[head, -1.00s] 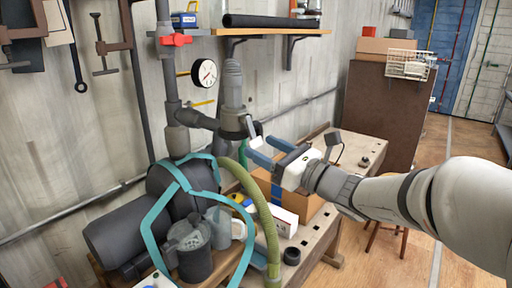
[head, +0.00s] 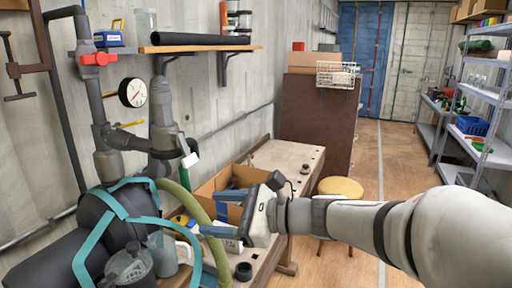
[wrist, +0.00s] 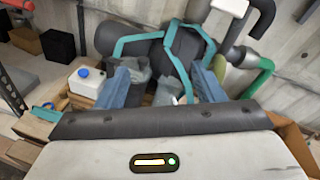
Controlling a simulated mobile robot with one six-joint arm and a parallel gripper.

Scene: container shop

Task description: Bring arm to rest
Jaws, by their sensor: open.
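My gripper (head: 212,212) is at the end of my white and grey arm, which reaches in from the right in the head view. Its two blue fingers are apart and point left, toward the grey tank with teal straps (head: 130,200). In the wrist view my gripper (wrist: 165,88) shows its blue fingers spread wide with nothing held between them. Grey jugs (wrist: 168,92) and the teal straps show beyond the fingers. The gripper is above the workbench (head: 292,160), in front of an open cardboard box (head: 208,186).
A green hose (head: 190,212) curves up close to the fingers. Grey pipes with a gauge (head: 133,92) stand at the left wall. A shelf (head: 200,48) juts out above. A stool (head: 341,187) and brown cabinet (head: 318,115) stand behind the arm. The aisle floor (head: 395,150) is clear.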

